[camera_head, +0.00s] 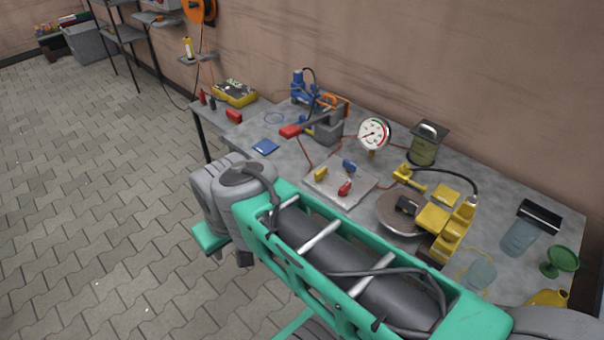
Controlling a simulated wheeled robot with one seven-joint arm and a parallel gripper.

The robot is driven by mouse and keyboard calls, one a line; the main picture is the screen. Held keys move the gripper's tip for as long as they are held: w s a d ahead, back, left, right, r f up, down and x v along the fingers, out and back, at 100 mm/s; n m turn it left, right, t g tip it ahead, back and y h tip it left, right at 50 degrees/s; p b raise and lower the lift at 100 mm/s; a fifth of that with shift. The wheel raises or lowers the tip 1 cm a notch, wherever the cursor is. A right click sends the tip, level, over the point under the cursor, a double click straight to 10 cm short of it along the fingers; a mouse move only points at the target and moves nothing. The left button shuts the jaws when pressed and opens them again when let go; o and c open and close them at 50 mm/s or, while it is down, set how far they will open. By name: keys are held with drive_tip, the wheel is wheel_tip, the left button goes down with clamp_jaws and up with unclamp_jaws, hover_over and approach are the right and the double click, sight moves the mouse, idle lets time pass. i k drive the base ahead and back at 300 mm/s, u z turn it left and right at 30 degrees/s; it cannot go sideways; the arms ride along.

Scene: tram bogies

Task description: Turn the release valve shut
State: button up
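A grey valve plate (322,195) lies on the bench and carries three small coloured handles: a yellow handle (321,174), a blue handle (349,166) and a red handle (344,188). I cannot tell which, if any, is the release valve. A round white pressure gauge (374,134) with a coloured scale stands behind the plate. My green arm crosses the foreground in front of the bench, its grey joint left of the plate. My gripper's fingers do not show.
The grey bench (320,150) also holds a blue device (303,88), a grey vise with a red part (326,124), a lantern (426,146), a round disc (388,212), yellow blocks (433,219), a clear jar (518,238) and a green dish (563,258). Paved floor at left is open.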

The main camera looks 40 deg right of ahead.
sight(342, 191)
drive_tip(key=z, duration=0.1)
drive_tip(key=i, duration=1.2)
drive_tip(key=z, duration=0.6)
